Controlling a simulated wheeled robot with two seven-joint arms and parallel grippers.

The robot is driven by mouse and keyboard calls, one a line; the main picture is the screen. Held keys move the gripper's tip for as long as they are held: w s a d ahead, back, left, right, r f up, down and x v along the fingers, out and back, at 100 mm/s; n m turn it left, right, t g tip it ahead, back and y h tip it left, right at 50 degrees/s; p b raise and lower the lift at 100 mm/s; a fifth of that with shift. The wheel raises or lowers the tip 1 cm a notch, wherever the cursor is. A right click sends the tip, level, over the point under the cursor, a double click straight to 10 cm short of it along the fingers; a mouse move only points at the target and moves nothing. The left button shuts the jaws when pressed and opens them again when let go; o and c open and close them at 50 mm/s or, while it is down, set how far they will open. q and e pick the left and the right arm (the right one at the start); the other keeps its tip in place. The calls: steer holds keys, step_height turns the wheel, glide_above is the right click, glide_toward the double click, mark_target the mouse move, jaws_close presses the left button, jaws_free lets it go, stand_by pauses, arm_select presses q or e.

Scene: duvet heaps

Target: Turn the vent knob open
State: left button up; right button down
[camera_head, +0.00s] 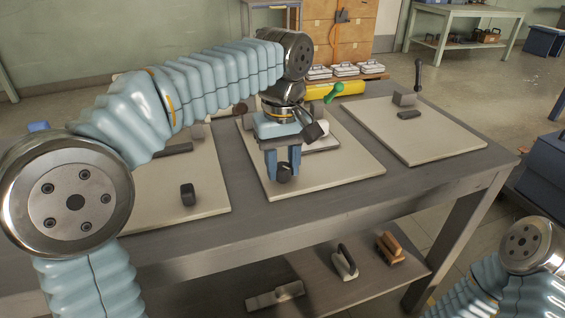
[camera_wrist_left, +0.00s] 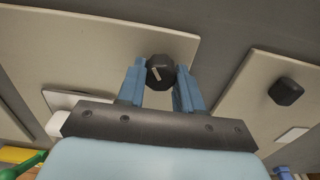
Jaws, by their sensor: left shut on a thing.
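A dark faceted knob (camera_head: 285,173) stands on the middle pale board (camera_head: 340,172), near its front edge. In the left wrist view the knob (camera_wrist_left: 160,71) carries a short pale line on its face, which lies slightly tilted. My left gripper (camera_head: 284,170) reaches down from above with its blue fingers on either side of the knob. It is shut on the knob, and it also shows in the left wrist view (camera_wrist_left: 160,82). My right gripper is out of view; only part of my right arm shows at the lower right.
A green-handled lever (camera_head: 333,93) stands behind my left gripper. A second dark knob (camera_head: 188,194) is on the left board (camera_head: 150,205). Brushes lie on the lower shelf (camera_head: 330,285).

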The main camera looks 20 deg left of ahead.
arm_select(q)
steer(key=m, duration=0.4)
steer(key=shift+m, duration=0.3)
steer(key=m, duration=0.3)
steer(key=shift+m, duration=0.3)
steer(key=m, duration=0.4)
steer(key=shift+m, duration=1.7)
steer(key=o, duration=1)
steer(key=shift+o, duration=0.2)
